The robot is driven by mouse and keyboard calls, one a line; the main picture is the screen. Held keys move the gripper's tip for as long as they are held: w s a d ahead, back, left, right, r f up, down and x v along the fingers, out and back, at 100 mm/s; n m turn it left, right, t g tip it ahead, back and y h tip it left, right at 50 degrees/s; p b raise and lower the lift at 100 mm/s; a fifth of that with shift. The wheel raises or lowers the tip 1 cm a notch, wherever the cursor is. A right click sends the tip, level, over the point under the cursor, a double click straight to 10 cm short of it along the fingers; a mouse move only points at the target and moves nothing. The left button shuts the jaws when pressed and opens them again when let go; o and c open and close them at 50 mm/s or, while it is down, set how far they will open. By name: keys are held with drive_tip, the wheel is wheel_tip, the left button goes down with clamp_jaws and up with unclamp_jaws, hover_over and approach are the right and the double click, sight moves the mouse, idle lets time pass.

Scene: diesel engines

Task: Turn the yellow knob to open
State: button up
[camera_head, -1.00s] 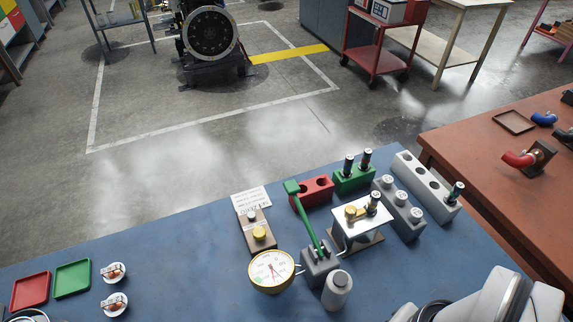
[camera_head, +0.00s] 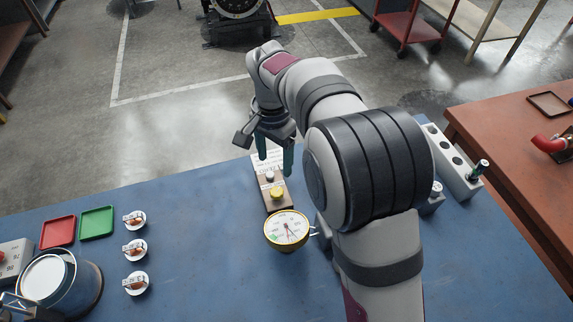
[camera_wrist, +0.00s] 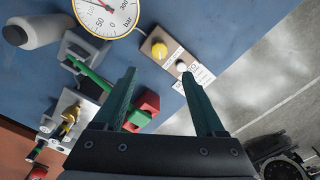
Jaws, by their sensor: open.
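The yellow knob (camera_head: 277,193) sits on a small brown-and-grey block with a smaller pale knob (camera_head: 269,176) behind it. In the wrist view the yellow knob (camera_wrist: 160,50) and pale knob (camera_wrist: 181,66) appear beyond the fingertips, near the printed card (camera_wrist: 199,76). My gripper (camera_head: 275,168) is open and empty, its green fingers pointing down near the pale knob and the card. In the wrist view my gripper (camera_wrist: 159,72) shows two well-separated fingers, neither visibly touching a knob. A round pressure gauge (camera_head: 287,229) stands just in front of the block.
My arm hides much of the fixtures at right.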

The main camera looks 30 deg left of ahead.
sight(277, 192)
wheel_tip(277, 192, down, 12)
drive_tip(key=shift+d+r, duration=0.1)
drive_tip(key=shift+r, duration=0.05)
clamp_jaws()
idle(0.3)
